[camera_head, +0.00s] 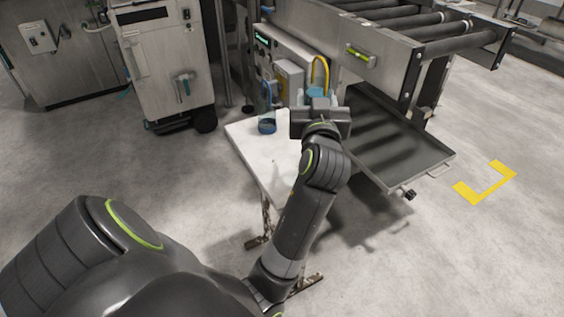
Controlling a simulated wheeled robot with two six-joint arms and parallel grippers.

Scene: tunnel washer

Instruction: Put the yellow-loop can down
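My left gripper (319,100) is over the right back part of the white table (247,139), seen from behind. A yellow loop (325,68) rises just beyond it, with a light-blue part (316,91) below the loop, in line with the fingers. The gripper body hides most of what is beneath the loop, so I cannot tell whether the fingers are closed on it or whether it touches the table. My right gripper is not in view.
A grey box unit (289,80) stands behind the table. A dark metal tray (425,150) juts out at right under the roller conveyor (420,30). A grey cabinet (165,70) is at the back left. The table's front left part is clear.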

